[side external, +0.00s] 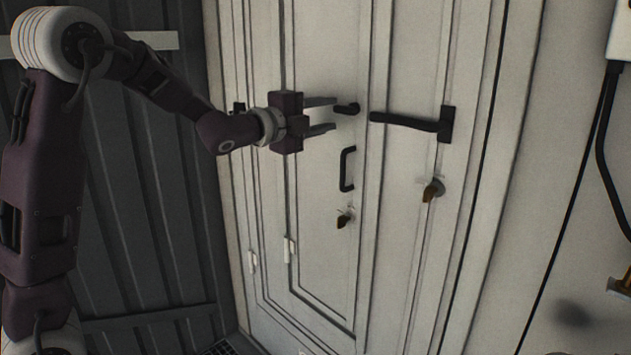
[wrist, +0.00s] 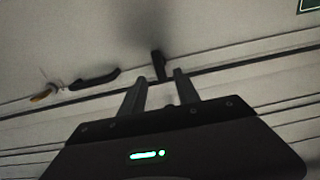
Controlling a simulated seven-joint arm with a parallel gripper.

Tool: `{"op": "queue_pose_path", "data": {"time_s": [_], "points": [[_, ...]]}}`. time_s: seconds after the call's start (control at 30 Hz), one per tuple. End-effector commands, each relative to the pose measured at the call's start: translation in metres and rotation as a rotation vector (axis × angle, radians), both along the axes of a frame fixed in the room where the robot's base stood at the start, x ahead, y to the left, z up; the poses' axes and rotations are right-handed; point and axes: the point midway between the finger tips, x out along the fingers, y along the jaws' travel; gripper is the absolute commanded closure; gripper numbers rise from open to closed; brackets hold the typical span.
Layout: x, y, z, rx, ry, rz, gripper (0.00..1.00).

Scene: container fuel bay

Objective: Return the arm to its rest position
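My gripper (side external: 322,114) is at the upper middle of the side view, in front of the pale panelled door (side external: 322,190). Its two fingers point right and are spread apart, with nothing seen between them. A short dark knob (side external: 347,108) lies just beyond the fingertips; whether they touch it I cannot tell. In the wrist view the open fingers (wrist: 160,88) point up the picture, and the dark knob (wrist: 158,66) shows just past them.
A long black lever handle (side external: 408,122) sits right of the knob. A black pull handle (side external: 347,169) and two keys in locks (side external: 343,220) (side external: 432,190) are below. A dark ribbed wall (side external: 150,220) stands left; a black cable (side external: 604,150) hangs at right.

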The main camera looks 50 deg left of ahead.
Motion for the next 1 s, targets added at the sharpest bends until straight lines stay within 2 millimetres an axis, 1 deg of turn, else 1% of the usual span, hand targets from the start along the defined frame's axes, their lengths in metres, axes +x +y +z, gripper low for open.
{"op": "queue_pose_path", "data": {"time_s": [0.07, 0.13, 0.17, 0.23, 0.27, 0.3, 0.33, 0.37, 0.4, 0.47, 0.5, 0.6, 0.7, 0.8, 0.87, 1.0], "points": [[0.0, 0.0, 0.0, 0.0, 0.0, 0.0, 0.62], [-0.005, 0.001, 0.003, -0.035, 0.009, 0.017, 0.62], [-0.011, 0.003, 0.004, -0.079, 0.023, 0.038, 0.62], [-0.039, 0.006, 0.006, -0.268, 0.087, 0.124, 0.62], [-0.058, 0.005, 0.003, -0.383, 0.128, 0.172, 0.62], [-0.089, -0.001, -0.006, -0.554, 0.199, 0.241, 0.62], [-0.117, -0.009, -0.015, -0.685, 0.261, 0.295, 0.62], [-0.144, -0.018, -0.027, -0.802, 0.323, 0.346, 0.62], [-0.178, -0.031, -0.043, -0.933, 0.401, 0.41, 0.62], [-0.227, -0.053, -0.067, -1.091, 0.509, 0.501, 0.62], [-0.258, -0.066, -0.081, -1.172, 0.576, 0.56, 0.62], [-0.324, -0.092, -0.112, -1.315, 0.708, 0.692, 0.62], [-0.367, -0.108, -0.132, -1.387, 0.792, 0.79, 0.62], [-0.387, -0.115, -0.141, -1.415, 0.83, 0.84, 0.62], [-0.391, -0.116, -0.142, -1.42, 0.838, 0.851, 0.62], [-0.39, -0.116, -0.142, -1.419, 0.838, 0.851, 0.62]]}}
